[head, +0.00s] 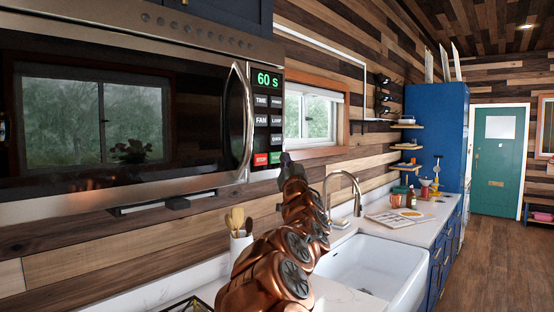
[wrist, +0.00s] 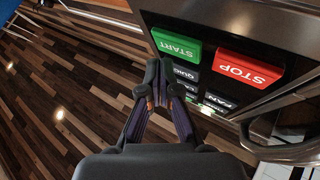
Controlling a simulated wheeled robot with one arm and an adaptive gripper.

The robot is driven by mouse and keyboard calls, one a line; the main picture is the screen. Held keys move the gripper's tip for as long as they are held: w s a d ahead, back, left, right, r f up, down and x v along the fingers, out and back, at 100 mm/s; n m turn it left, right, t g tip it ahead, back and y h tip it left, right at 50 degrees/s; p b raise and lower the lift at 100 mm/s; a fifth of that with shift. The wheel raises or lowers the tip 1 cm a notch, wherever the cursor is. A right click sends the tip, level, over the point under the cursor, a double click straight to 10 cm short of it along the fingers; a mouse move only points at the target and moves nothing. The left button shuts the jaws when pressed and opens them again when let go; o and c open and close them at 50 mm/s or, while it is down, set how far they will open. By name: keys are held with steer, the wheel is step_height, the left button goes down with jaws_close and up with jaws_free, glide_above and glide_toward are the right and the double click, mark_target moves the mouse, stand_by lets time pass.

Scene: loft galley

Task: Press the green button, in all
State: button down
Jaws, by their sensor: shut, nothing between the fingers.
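The green START button (head: 276,157) is at the bottom right of the microwave's control panel, beside the red STOP button (head: 260,159). In the wrist view the green button (wrist: 177,46) appears upside down at top centre, with the red button (wrist: 243,68) to its right. My gripper (head: 286,157) is shut and empty. In the wrist view its fingertips (wrist: 159,72) are close to the green button, near its lower left edge. I cannot tell whether they touch it. The microwave display (head: 267,79) reads 60 S.
The microwave door handle (head: 240,115) juts out left of the panel. Below are a holder with wooden utensils (head: 238,235) and a white sink (head: 370,265). An open magazine (head: 398,218) lies on the counter. The wooden floor (head: 500,265) to the right is clear.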

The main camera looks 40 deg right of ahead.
steer(key=shift+w, duration=0.15)
steer(key=shift+w, duration=0.25)
